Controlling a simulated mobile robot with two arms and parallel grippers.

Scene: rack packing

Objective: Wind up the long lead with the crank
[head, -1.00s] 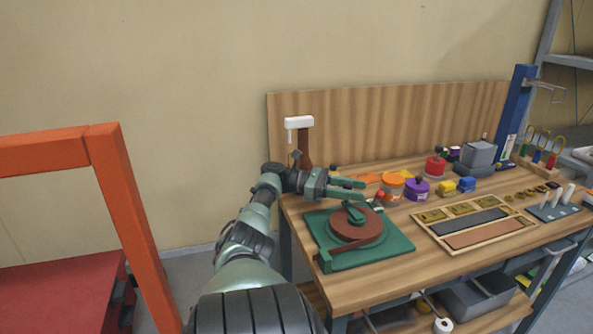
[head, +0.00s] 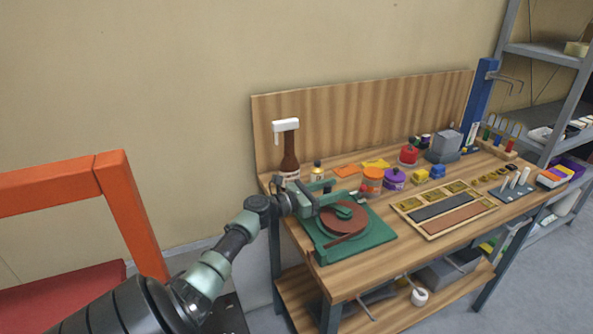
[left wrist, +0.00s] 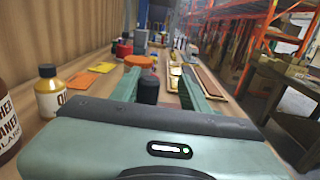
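A brown-red reel disc (head: 343,219), which looks like the wound lead, lies on a green base plate (head: 375,236) at the bench's left end. A strip of the same brown lies over the base's near side. My left gripper (head: 334,191) is over the reel's far left side, partly hiding it and the crank. In the left wrist view its two green fingers (left wrist: 160,82) are apart. A dark upright cylinder (left wrist: 148,91), perhaps the crank's knob, shows between them; I cannot tell if they touch it. My right gripper is out of view.
An orange jar (head: 372,179) and a purple jar (head: 394,179) stand behind the reel. A wooden tray (head: 440,232) lies to the right.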

